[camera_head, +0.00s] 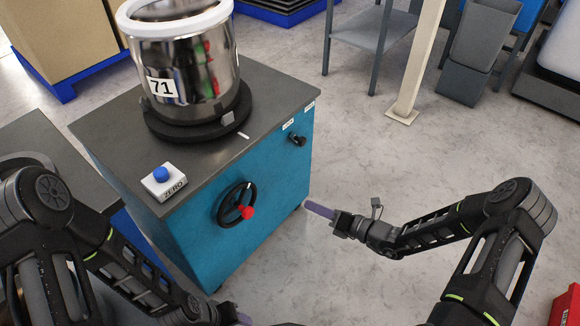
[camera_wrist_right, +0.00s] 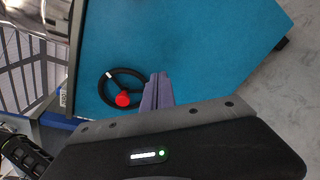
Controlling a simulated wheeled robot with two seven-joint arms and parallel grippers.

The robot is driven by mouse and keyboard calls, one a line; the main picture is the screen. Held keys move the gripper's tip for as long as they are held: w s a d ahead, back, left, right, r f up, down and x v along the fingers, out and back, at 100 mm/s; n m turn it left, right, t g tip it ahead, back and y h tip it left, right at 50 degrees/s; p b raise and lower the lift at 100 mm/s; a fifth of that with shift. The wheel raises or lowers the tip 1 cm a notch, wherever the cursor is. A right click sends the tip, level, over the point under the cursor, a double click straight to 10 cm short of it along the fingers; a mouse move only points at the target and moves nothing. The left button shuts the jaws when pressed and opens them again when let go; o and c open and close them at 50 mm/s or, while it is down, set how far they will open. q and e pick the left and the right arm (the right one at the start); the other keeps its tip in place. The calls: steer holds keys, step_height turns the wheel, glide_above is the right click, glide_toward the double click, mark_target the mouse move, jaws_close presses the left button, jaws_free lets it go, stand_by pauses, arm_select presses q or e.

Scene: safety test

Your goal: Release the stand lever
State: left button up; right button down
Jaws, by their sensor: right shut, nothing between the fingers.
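The stand is a blue cabinet (camera_head: 190,243) with a dark grey top. Lower left on that front is a black handwheel (camera_head: 229,201) with a red knob (camera_head: 247,212); the wheel also shows in the right wrist view (camera_wrist_right: 107,92). My right gripper (camera_head: 318,209) is shut and empty, apart from the stand, right of the handwheel and below the black lever. My left gripper (camera_head: 232,313) is mostly cut off at the bottom edge; its jaws are unclear.
A shiny metal drum (camera_head: 185,75) marked 71 stands on a black round base (camera_head: 160,128) on the stand. A white box with a blue button (camera_head: 162,175), labelled ZERO, sits at the front left corner. A cream post (camera_head: 416,65) stands behind.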

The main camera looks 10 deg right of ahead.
mark_target(301, 143)
steer(key=w+d+r+m+t, duration=0.3)
steer(key=r+m, duration=0.1)
steer(key=r, duration=0.1)
steer(key=shift+w+r+m+h, duration=0.2)
steer(key=shift+m+h, duration=0.1)
steer(key=shift+m, duration=0.1)
steer(key=shift+a, duration=0.1)
steer(key=w+a+r+b, duration=0.2)
steer(key=w+a+b, duration=0.1)
steer(key=w, duration=0.8)
steer(key=shift+a+b, duration=0.2)
steer(key=shift+b, duration=0.35)
